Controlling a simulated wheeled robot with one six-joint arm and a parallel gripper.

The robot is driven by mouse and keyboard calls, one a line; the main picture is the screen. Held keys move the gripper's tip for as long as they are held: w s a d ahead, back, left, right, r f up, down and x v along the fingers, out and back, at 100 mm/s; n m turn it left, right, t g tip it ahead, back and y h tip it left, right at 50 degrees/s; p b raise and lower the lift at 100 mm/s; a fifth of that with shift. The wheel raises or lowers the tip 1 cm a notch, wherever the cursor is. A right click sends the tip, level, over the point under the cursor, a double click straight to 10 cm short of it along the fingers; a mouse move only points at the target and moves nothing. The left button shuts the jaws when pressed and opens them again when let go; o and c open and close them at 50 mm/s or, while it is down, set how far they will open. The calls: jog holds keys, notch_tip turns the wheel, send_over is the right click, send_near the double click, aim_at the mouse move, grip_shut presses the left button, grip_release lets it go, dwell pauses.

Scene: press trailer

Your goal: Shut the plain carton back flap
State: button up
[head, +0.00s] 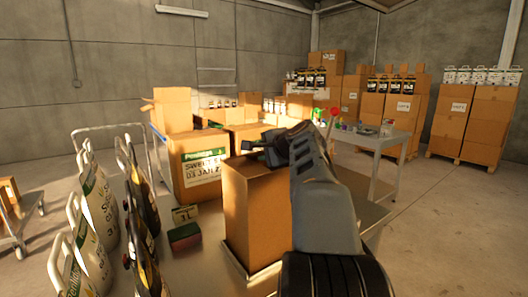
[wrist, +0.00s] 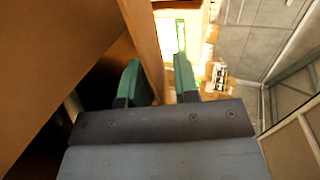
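The plain carton (head: 252,222) stands upright on the grey table in front of me in the head view, with no label on the sides I see. My gripper (head: 256,152) is at its top, over the far edge, and my arm covers its right part. In the wrist view my gripper (wrist: 158,80) has its two green fingers apart. A narrow cardboard strip (wrist: 146,48), seemingly a flap edge, runs between them, with a gap to the right finger. A broad cardboard face (wrist: 60,50) fills the left. The back flap is not clear in the head view.
A labelled carton (head: 196,176) stands behind the plain carton. A small dark red and green block (head: 184,236) and a small labelled box (head: 184,214) lie to its left. Several bottles (head: 92,225) stand at the near left. A grey table (head: 378,148) with small items is behind right.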

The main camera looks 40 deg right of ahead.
notch_tip(320, 180, up, 4)
jog(key=shift+s+a+r+p, duration=0.1)
jog(key=shift+s+p, duration=0.05)
jog(key=shift+p, duration=0.55)
jog(key=s+a+r, duration=0.6)
jog(key=s+r, duration=0.2)
jog(key=s, duration=0.4)
jog(key=shift+a+r+p, duration=0.25)
jog(key=shift+r+p, duration=0.05)
jog(key=shift+r, duration=0.1)
